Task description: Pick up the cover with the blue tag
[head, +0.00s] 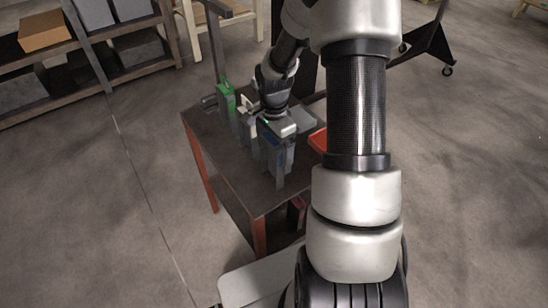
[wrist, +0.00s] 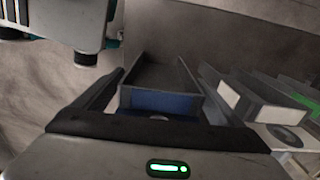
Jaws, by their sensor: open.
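The cover with the blue tag (wrist: 155,75) is a grey open channel in the wrist view, with its blue tag (wrist: 160,102) on the near end. My gripper (wrist: 158,108) is open, with its dark fingers on the left and right of the tagged end. I cannot tell whether the fingers touch it. In the head view my gripper (head: 276,138) is over the dark table (head: 232,172), and it and my wrist hide much of this cover.
A cover with a white tag (wrist: 262,101) stands just right in the wrist view, and one with a green tag (wrist: 312,108) is farther right. A red tray (head: 318,140) is at the table's right. Shelves (head: 85,75) with boxes stand at the back left.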

